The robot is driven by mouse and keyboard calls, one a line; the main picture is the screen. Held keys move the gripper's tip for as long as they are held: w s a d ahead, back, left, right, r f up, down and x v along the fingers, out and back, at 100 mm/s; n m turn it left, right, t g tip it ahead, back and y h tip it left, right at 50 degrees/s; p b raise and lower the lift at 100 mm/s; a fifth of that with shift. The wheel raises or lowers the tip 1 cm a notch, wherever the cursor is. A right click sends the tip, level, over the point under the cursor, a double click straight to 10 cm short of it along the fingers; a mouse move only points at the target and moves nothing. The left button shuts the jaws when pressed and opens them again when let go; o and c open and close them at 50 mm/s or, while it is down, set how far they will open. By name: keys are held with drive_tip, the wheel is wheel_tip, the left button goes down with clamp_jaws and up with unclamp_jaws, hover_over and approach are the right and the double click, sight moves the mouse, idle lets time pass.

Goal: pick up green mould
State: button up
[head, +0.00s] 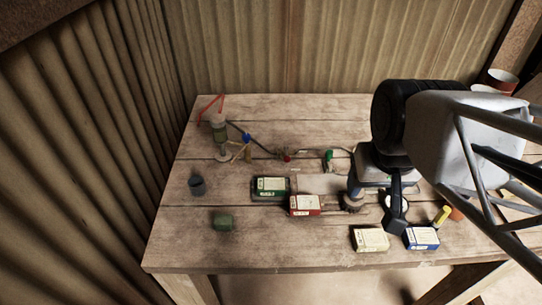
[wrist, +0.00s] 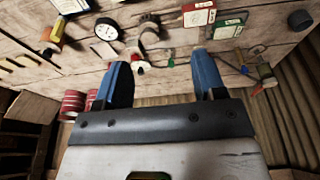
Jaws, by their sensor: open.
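A green box with a pale label (head: 270,188) lies near the middle of the table, left of my gripper. It also shows in the wrist view (wrist: 230,28), near the top right. I cannot tell which of these two is the green mould. My gripper (head: 372,205) is over the right half of the table, partly hiding things below. In the wrist view its two blue fingers (wrist: 163,62) are well apart, with nothing held between them.
A red labelled box (head: 305,205) touches or nearly touches the green box. White (head: 369,239) and blue (head: 421,238) labelled boxes lie at the front edge. A dark cup (head: 197,185) stands left. A bottle-like tool (head: 219,135) with cords stands at the back left.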

drive_tip(key=m+g, duration=0.3)
drive_tip(key=m, duration=1.4)
hover_over(271, 184)
drive_tip(key=f, duration=1.6)
drive_tip(key=shift+d+f, duration=0.2)
drive_tip(key=shift+d, duration=0.05)
drive_tip(key=shift+a+f+m, duration=0.25)
drive_tip(key=shift+f+m, duration=0.05)
drive_tip(key=shift+m, duration=0.1)
drive_tip(key=shift+f, duration=1.3)
